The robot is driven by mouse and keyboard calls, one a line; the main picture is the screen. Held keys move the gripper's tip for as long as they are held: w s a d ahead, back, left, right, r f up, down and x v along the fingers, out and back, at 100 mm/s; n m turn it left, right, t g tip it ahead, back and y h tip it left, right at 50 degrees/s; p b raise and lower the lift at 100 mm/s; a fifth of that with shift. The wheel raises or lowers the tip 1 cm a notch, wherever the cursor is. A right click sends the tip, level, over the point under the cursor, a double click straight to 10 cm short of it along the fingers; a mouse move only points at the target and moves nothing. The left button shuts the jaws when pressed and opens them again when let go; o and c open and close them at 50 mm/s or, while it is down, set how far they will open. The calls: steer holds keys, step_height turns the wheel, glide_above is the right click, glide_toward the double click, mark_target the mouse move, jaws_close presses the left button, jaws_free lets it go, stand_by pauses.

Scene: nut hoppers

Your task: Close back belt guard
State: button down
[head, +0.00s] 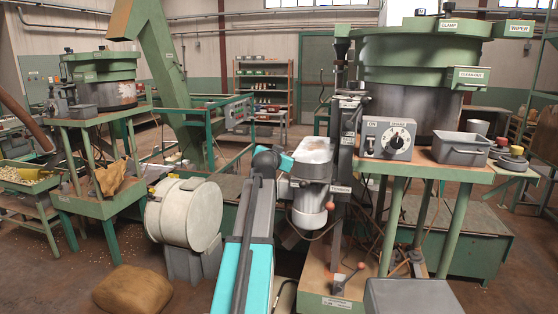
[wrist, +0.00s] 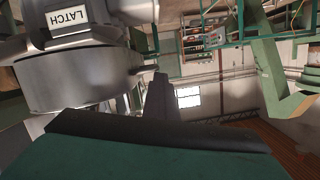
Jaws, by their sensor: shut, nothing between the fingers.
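No part that I can surely name as the back belt guard shows in either view. In the wrist view a grey rounded housing with a white LATCH label (wrist: 70,16) fills the upper left. A dark green panel with a black edge (wrist: 150,135) crosses the bottom, close to the camera. My gripper (wrist: 160,82) appears as a narrow dark wedge in the middle, shut and empty, its base hidden by the black edge. It is right of the grey housing; I cannot tell whether they touch. In the head view my gripper cannot be made out.
In the head view a control box with a dial (head: 389,136) and a grey bin (head: 462,148) stand on the green bench at right. A white drum (head: 184,215) stands left of my arm. A brown sack (head: 132,291) lies on the floor. A grey box (head: 412,297) is at front right.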

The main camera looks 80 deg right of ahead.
steer(key=shift+s+f, duration=0.1)
steer(key=shift+f, duration=0.25)
steer(key=shift+r, duration=0.1)
steer(key=a+r, duration=0.6)
steer(key=a, duration=0.3)
steer(key=shift+w+a+r+b, duration=0.3)
steer(key=shift+a+r+b, duration=0.05)
steer(key=shift+a, duration=0.05)
stand_by(0.7)
